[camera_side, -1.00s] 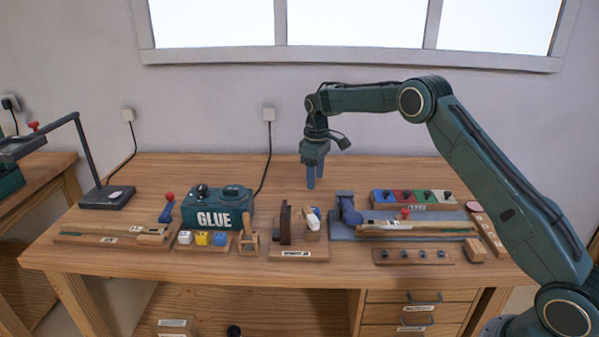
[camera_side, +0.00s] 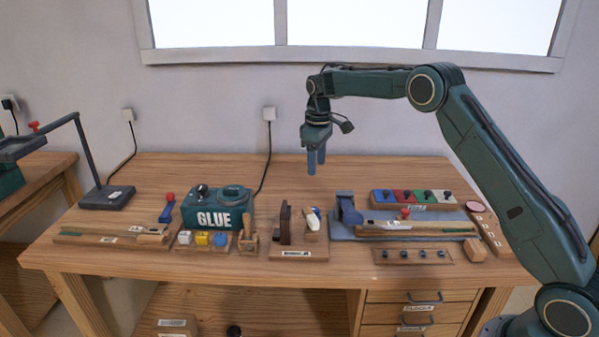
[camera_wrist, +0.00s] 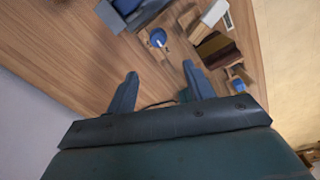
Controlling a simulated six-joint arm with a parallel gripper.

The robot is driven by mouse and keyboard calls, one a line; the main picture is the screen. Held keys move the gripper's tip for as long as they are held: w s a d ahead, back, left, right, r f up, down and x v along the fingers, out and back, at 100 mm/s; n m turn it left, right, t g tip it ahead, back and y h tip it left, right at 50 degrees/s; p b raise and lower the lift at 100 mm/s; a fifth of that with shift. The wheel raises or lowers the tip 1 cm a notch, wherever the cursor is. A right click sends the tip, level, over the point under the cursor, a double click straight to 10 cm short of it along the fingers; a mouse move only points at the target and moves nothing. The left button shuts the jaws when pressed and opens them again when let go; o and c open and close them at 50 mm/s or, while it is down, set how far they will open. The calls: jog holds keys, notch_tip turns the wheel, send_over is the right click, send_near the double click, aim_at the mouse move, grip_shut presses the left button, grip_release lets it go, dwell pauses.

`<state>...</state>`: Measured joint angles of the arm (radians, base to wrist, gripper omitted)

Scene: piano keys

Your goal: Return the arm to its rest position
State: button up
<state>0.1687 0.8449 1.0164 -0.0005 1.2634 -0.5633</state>
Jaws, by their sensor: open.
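My gripper (camera_side: 316,162) hangs above the back middle of the wooden workbench, fingers pointing down, apart from everything on the bench. Its two blue fingers are spread with nothing between them. In the wrist view my gripper (camera_wrist: 158,90) is also open and empty, with bare wood beyond the fingers. My dark green arm reaches in from the right and is bent high over the bench.
A green glue box (camera_side: 218,210) stands left of centre. A wooden stand with a dark upright piece (camera_side: 285,222) is in front of the gripper. A blue vise (camera_side: 347,208) and a coloured block tray (camera_side: 413,198) are to the right. The bench's back strip (camera_side: 240,166) is clear.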

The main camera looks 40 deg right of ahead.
jog(key=s+a+r+m+t, duration=0.1)
jog(key=s+a+r, duration=0.2)
jog(key=s+r, duration=0.55)
jog(key=s+a+r+m+t, duration=0.15)
jog(key=s+a+r, duration=0.25)
jog(key=s+r, duration=0.5)
jog(key=s+a+f+m+t, duration=0.1)
jog(key=s+f, duration=0.1)
jog(key=s, duration=1)
jog(key=s+a+f+m+t, duration=0.1)
jog(key=s+a+f+t, duration=0.1)
jog(key=s, duration=1)
jog(key=shift+s+f, duration=0.2)
jog(key=shift+f, duration=0.3)
